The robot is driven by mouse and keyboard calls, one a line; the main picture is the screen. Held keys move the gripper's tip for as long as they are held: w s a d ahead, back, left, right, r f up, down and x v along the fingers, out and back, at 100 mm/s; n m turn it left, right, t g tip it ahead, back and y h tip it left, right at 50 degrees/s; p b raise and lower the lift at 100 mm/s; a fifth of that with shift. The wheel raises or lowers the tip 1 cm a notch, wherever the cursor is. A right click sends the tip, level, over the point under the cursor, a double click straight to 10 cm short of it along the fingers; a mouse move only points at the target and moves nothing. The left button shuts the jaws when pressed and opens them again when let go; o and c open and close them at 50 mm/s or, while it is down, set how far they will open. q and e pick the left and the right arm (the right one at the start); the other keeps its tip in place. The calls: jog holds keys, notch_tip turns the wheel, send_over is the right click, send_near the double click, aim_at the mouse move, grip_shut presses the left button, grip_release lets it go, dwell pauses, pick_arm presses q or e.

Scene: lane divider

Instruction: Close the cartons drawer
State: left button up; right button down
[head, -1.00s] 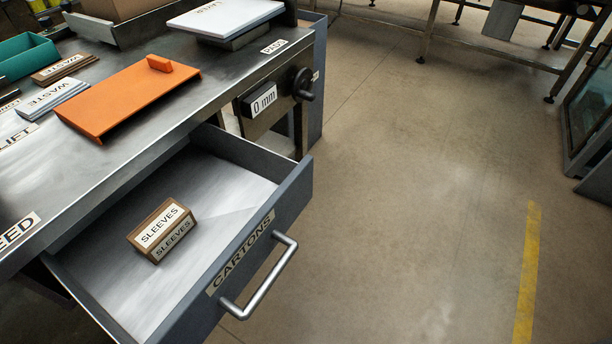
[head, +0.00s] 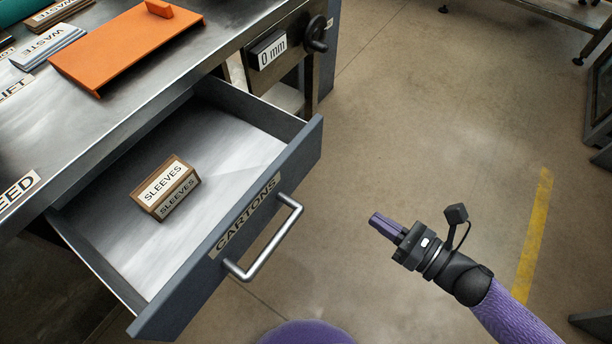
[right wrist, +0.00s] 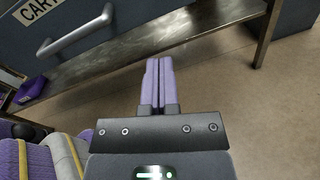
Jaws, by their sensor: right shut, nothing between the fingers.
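The cartons drawer (head: 190,285) is pulled out from under the bench, with a "CARTONS" label and a silver bar handle (head: 265,245) on its grey front. A brown block labelled "SLEEVES" (head: 165,188) lies inside it. The drawer front (right wrist: 95,20) and handle (right wrist: 75,32) also show at the upper left of the right wrist view. My right gripper (head: 376,221) is shut and empty, to the right of the handle and apart from it. Its purple fingers (right wrist: 159,62) lie together in the right wrist view. My left gripper is not in view.
The metal bench top (head: 130,125) holds an orange plate (head: 120,45) and a grey "WASTE" block (head: 48,48). A "0 mm" readout (head: 271,50) and a dark knob (head: 316,35) sit beyond the drawer. The floor (head: 420,130) right of the drawer is clear, with a yellow line (head: 534,240).

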aim_at(294, 174)
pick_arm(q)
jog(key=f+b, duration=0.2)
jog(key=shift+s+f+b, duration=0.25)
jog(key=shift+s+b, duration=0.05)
pick_arm(e)
jog(key=w+a+r+n, duration=0.1)
jog(key=w+a, duration=0.1)
jog(key=a, duration=0.2)
jog(key=w+a+n+y, duration=0.1)
jog(key=w+a, duration=0.2)
jog(key=a, duration=0.1)
jog(key=w+a+r+n+g+y, duration=0.1)
jog(key=w+a+n, duration=0.1)
jog(key=a, duration=0.3)
jog(key=shift+w+r, duration=0.25)
jog(key=shift+r, duration=0.1)
